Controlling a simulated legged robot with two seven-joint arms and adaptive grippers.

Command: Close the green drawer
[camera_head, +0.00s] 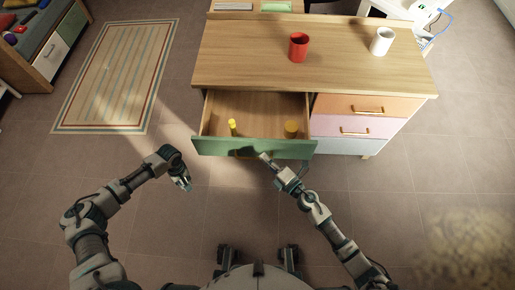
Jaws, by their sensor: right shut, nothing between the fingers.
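The green drawer (215,147) stands pulled out from the left side of the wooden desk (250,65), its inside showing. A small yellow bottle-like thing (232,126) and a yellow-brown round thing (291,128) are in it. My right gripper (265,158) is shut and empty at the green front, close to the handle; I cannot tell whether it touches. The handle is mostly hidden below the front's top edge. My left gripper (187,186) hangs over the floor, left of and nearer than the drawer; its fingers are too small to judge.
A red cup (299,47) and a white mug (381,41) stand on the desk top. An orange drawer (350,105) and a pink drawer (354,127) at the right are shut. A striped rug (115,75) lies left; the floor before the desk is clear.

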